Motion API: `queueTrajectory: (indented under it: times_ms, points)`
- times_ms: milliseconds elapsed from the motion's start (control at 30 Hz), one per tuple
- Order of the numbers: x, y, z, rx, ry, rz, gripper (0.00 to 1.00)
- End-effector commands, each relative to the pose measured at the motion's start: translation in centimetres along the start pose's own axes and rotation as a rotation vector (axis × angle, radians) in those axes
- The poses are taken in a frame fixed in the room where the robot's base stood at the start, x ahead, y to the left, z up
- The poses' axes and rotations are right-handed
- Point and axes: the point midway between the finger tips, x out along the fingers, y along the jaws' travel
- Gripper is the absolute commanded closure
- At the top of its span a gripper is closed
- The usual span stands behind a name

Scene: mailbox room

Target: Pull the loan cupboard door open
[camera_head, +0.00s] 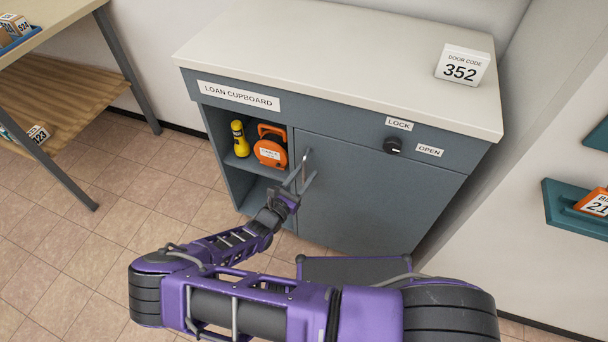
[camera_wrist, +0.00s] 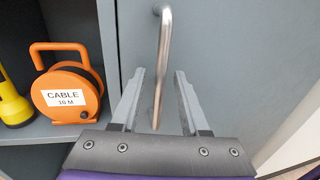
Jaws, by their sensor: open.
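The loan cupboard (camera_head: 237,96) is grey with a pale top. Its door (camera_head: 375,195) fills the right part of the front and looks closed. A metal bar handle (camera_head: 307,160) stands upright near the door's left edge. My gripper (camera_head: 300,182) is at the handle, with its jaws open. In the wrist view, the handle (camera_wrist: 165,40) runs down between the two spread fingers of my gripper (camera_wrist: 160,76). I cannot tell whether either finger touches it. A black knob (camera_head: 392,146) sits above the door between the LOCK and OPEN labels, its white mark towards the OPEN side.
The open left compartment holds an orange cable reel (camera_head: 270,148) and a yellow torch (camera_head: 240,139). A door code sign (camera_head: 461,66) stands on the top. A wooden table (camera_head: 55,85) is at left, and teal shelves (camera_head: 560,205) are at right. The tiled floor at left is clear.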

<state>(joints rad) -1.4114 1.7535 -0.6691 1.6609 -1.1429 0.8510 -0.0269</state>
Motion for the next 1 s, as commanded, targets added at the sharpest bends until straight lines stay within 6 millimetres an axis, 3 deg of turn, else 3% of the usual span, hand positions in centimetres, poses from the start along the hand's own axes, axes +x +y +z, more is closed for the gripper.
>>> queueTrajectory:
  times_ms: [233, 500, 1000]
  points:
    - [0.07, 0.03, 0.02, 0.000, 0.000, 0.001, 0.55]
    - [0.04, 0.04, 0.02, 0.000, 0.000, 0.001, 1.00]
    - [0.03, 0.04, 0.03, 0.000, 0.000, 0.001, 1.00]
